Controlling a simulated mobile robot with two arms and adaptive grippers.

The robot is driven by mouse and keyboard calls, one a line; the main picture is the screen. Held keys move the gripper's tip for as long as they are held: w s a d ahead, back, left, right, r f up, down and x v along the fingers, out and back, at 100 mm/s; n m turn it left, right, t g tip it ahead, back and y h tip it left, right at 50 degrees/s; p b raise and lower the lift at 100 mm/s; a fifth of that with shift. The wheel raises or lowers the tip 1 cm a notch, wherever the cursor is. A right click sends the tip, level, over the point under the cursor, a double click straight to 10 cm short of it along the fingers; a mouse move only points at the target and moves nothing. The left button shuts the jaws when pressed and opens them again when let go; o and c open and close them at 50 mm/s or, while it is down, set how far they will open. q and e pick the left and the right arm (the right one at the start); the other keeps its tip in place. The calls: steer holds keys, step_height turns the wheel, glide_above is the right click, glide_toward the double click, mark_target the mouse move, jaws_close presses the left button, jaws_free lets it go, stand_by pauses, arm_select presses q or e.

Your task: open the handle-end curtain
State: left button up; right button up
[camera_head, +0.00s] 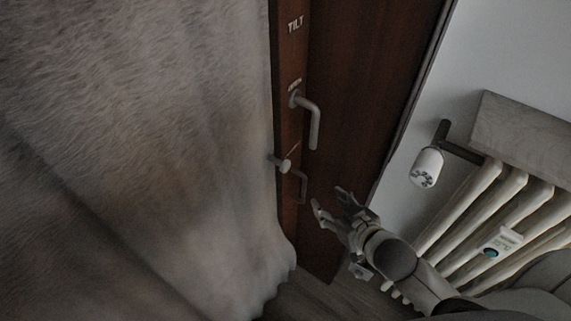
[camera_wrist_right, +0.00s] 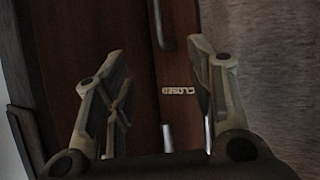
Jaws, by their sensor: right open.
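The grey, fur-textured curtain (camera_head: 130,130) fills the left of the head view and hangs down beside the dark wooden frame (camera_head: 360,80). Its right edge is next to the handles. It also shows at the right of the right wrist view (camera_wrist_right: 262,70). My left gripper is not in view.
A pale radiator (camera_head: 490,195) with a white valve knob (camera_head: 427,167) stands at the right, close to my right arm. A "CLOSED" label (camera_wrist_right: 178,91) shows between my fingers in the wrist view. Dark floor (camera_head: 320,300) lies below.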

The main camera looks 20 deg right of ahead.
mark_target(287, 167)
step_height(287, 167, up, 7)
steer(key=w+a+n+t+y, duration=0.2)
steer(key=n+y, duration=0.3)
steer(key=y, duration=0.4)
steer(key=p+x, duration=0.2)
steer(key=x, duration=0.6)
steer(key=shift+w+a, duration=0.1)
steer(key=shift+a, duration=0.25)
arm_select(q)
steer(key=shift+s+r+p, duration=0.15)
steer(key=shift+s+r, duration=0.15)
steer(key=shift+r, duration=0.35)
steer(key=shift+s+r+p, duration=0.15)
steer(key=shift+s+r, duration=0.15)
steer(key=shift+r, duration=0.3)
arm_select(e)
steer(key=shift+x, duration=0.8)
steer(key=shift+f, duration=0.15)
jaws_close()
